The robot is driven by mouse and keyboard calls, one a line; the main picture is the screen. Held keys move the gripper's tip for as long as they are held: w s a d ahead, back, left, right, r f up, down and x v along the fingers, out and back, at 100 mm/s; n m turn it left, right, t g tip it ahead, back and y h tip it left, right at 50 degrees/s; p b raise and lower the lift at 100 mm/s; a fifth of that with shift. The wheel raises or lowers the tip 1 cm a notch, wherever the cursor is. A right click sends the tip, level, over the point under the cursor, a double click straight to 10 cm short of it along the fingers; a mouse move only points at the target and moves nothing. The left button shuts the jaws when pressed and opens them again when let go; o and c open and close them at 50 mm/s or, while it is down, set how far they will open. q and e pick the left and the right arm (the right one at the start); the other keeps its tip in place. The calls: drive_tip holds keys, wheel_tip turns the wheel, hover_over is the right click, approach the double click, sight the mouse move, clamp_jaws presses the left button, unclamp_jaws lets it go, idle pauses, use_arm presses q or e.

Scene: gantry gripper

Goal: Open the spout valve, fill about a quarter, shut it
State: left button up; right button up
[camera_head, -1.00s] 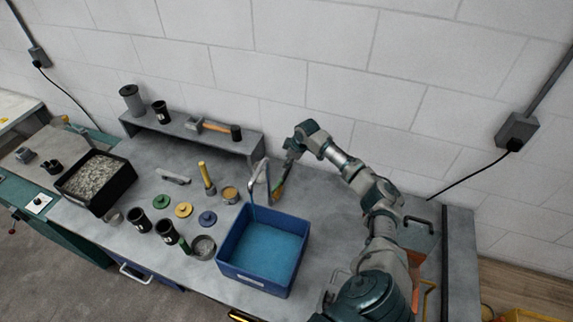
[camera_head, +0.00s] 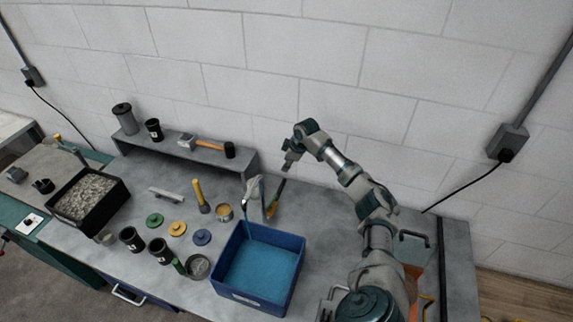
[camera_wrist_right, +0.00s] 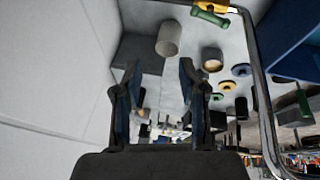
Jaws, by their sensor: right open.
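The bent grey spout (camera_head: 253,187) stands at the back edge of the blue bin (camera_head: 238,290). A thin blue stream (camera_head: 246,228) appears to run from its mouth into the bin, where blue water (camera_head: 257,270) lies. A slim green and orange lever-like piece (camera_head: 276,198) leans beside the spout; I cannot tell if it is the valve handle. My right gripper (camera_head: 287,168) is just above this piece and seems apart from it. In the right wrist view, my right gripper (camera_wrist_right: 158,88) is open with nothing between its fingers. My left gripper is out of view.
Black cups (camera_head: 131,239), coloured discs (camera_head: 178,228), a yellow-handled tool (camera_head: 200,196) and a small tin (camera_head: 224,212) stand left of the bin. A raised shelf (camera_head: 170,150) behind holds a hammer (camera_head: 208,145). A black tray of gravel (camera_head: 88,195) stands far left.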

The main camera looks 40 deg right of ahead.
drive_tip(key=shift+d+f, duration=0.1)
drive_tip(key=shift+d, duration=0.3)
drive_tip(key=v, duration=1.1)
drive_tip(key=shift+r, duration=0.35)
drive_tip(key=shift+s, duration=0.1)
